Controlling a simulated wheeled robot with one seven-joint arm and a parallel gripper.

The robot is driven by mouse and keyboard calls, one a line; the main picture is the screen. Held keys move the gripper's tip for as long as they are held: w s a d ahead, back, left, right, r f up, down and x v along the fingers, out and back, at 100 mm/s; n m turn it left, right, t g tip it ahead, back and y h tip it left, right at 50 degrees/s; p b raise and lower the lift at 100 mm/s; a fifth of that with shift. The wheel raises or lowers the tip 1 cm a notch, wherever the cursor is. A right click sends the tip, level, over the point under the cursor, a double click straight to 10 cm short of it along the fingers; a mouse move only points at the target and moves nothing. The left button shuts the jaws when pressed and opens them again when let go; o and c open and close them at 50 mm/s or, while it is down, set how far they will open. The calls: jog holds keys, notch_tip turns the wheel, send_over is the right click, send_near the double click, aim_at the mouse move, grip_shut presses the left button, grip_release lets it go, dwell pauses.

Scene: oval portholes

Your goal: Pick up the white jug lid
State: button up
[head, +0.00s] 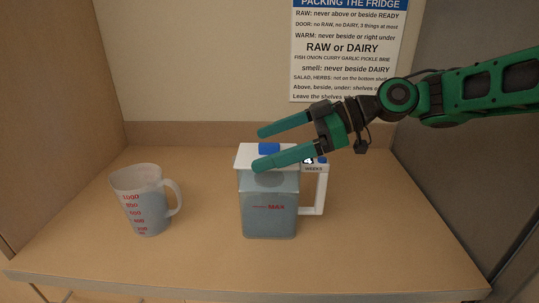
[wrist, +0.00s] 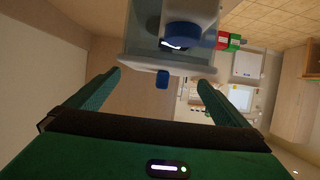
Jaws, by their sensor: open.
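The white jug lid (head: 246,157) sits on a clear jug (head: 269,212) in the middle of the shelf. A blue knob (head: 269,148) stands on the lid. My gripper (head: 260,149) is open and empty, reaching in from the right. In the head view one finger lies behind the knob and the other crosses in front of the lid, hiding part of it. In the wrist view the lid's edge (wrist: 165,64) and a small blue part (wrist: 162,80) show between my fingertips (wrist: 159,79). I cannot tell whether a finger touches the lid.
A measuring jug (head: 146,200) with red marks stands to the left. The white handle (head: 319,190) of the lidded jug points right, with a "4 weeks" tag. A notice (head: 347,50) hangs on the back wall. Side panels bound the shelf; its front left is clear.

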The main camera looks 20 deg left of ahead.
jog(key=shift+x, duration=0.9)
jog(key=c, duration=1.1)
